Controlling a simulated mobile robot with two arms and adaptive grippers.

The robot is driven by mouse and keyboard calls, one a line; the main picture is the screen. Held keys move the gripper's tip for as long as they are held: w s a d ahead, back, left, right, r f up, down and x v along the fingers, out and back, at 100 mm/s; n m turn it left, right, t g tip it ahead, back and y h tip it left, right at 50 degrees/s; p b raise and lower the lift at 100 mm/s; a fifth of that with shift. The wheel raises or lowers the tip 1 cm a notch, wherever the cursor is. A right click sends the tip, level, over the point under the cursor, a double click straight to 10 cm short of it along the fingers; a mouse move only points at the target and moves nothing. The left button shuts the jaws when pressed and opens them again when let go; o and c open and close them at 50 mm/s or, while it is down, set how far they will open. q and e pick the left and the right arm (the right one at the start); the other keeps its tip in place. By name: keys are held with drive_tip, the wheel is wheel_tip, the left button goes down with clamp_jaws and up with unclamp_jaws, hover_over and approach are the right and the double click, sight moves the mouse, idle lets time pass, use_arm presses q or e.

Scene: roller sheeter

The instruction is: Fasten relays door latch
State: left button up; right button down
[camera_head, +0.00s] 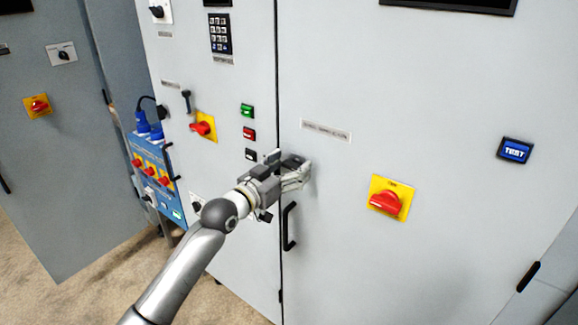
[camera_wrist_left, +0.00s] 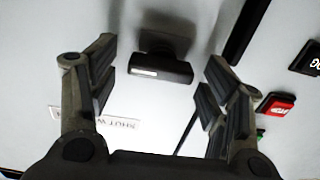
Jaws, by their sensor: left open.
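The relays door latch appears as a small black part (camera_wrist_left: 160,70) with a pale stripe, on the grey panel in the left wrist view. In the head view it is at the left edge of the large right-hand door (camera_head: 345,85), mostly hidden by my gripper. My left gripper (camera_head: 297,172) is at that edge, just above the black door handle (camera_head: 289,228). In the left wrist view my left gripper's fingers (camera_wrist_left: 160,62) are spread, one on each side of the latch, with visible gaps to it. My right gripper is not in view.
A red rotary switch on a yellow plate (camera_head: 391,198) and a blue TEST button (camera_head: 515,150) are on the right-hand door. Green (camera_head: 247,111) and red (camera_head: 249,134) buttons sit close left of the door gap. A blue socket box (camera_head: 152,165) stands farther left.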

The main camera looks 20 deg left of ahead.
use_arm(q)
drive_tip(key=c, duration=1)
drive_tip(key=n+p, duration=0.2)
drive_tip(key=n, duration=0.1)
drive_tip(key=shift+r+n+p, duration=0.1)
drive_tip(key=shift+n+p, duration=0.2)
drive_tip(key=shift+p, duration=0.1)
drive_tip(key=n+p, duration=0.2)
drive_tip(key=n, duration=0.2)
drive_tip(key=shift+a, duration=0.15)
drive_tip(key=n+p, duration=0.1)
drive_tip(key=n, duration=0.2)
drive_tip(key=n+p, duration=0.1)
drive_tip(key=n, duration=0.1)
drive_tip(key=shift+w+f+n, duration=0.1)
drive_tip(key=shift+f+n, duration=0.1)
drive_tip(key=shift+n, duration=0.2)
drive_tip(key=shift+f+n+p, duration=0.15)
drive_tip(key=shift+n+p, duration=0.9)
drive_tip(key=shift+n, duration=1.25)
